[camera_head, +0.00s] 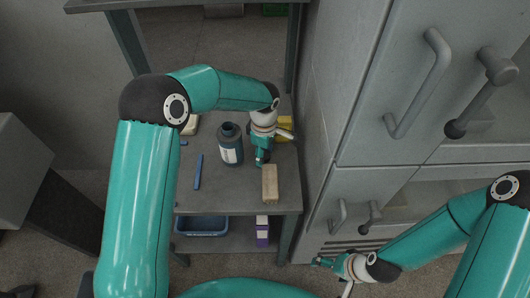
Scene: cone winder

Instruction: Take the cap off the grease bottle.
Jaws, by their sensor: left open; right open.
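A dark blue-grey bottle with a white label (231,155) stands upright on the grey table; I take it for the grease bottle. Its dark top (228,131) faces up towards me, but the view is too small to tell whether a cap is on it. My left gripper (262,159) is open and points down just right of the bottle, apart from its top; its fingers are partly hidden by the wrist. My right gripper (322,262) is open and empty, low in front of the grey cabinet, away from the table.
A tan block (270,184) lies near the table's front right corner (290,203). A blue bar (198,172) lies left of the bottle. A yellow object (283,126) is partly hidden behind my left wrist. A blue bin (202,226) and purple-white box (262,232) are below. The cabinet (325,125) borders the right.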

